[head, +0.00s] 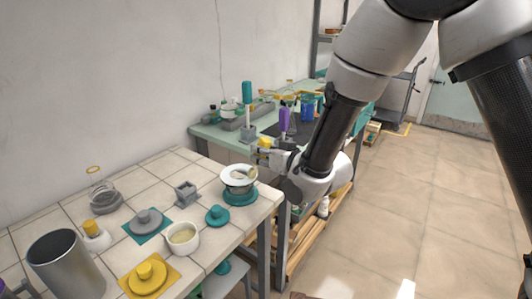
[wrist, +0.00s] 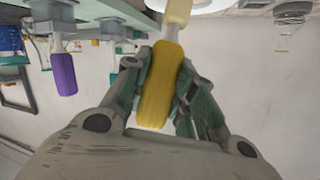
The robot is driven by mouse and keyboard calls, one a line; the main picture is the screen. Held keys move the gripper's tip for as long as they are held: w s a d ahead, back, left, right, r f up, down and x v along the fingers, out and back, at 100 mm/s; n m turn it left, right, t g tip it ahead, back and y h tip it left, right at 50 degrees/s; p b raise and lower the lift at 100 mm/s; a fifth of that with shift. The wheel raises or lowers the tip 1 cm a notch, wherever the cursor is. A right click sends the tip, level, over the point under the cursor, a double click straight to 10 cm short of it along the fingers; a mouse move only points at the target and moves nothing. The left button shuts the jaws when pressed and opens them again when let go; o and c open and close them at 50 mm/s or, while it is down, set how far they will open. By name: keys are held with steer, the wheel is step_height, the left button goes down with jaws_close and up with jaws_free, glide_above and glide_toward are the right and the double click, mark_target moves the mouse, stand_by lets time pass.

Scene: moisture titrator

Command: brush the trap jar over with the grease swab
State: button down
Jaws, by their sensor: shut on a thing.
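My gripper (head: 263,156) is shut on the yellow handle of the grease swab (wrist: 160,88), seen between the fingers in the wrist view. The swab's pale yellow head (wrist: 178,11) points away from my gripper and overlaps a white rim in that view. In the head view, what seems the trap jar (head: 239,187) is a vessel with a wide white rim on a round teal base, near the tiled table's right corner. My gripper is just right of it. A beige piece, likely the swab head, shows over the rim; contact cannot be told.
The tiled table (head: 50,225) holds a metal beaker (head: 66,265), a cup (head: 183,238), a teal knobbed lid (head: 217,215) and a glass flask (head: 101,185). Behind, a green bench (head: 213,132) bears purple-handled (head: 284,119) and teal-handled (head: 247,92) tools. The floor at right is clear.

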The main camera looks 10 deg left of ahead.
steer(key=s, duration=0.1)
steer(key=s+a, duration=0.1)
steer(key=s, duration=0.2)
steer(key=shift+a, duration=0.25)
steer(key=shift+w, duration=0.1)
stand_by(0.5)
steer(key=w+d, duration=0.2)
steer(key=w, duration=0.4)
steer(key=shift+w+d, duration=0.35)
steer(key=shift+d, duration=0.05)
step_height(320, 180, up, 7)
stand_by(0.9)
stand_by(0.4)
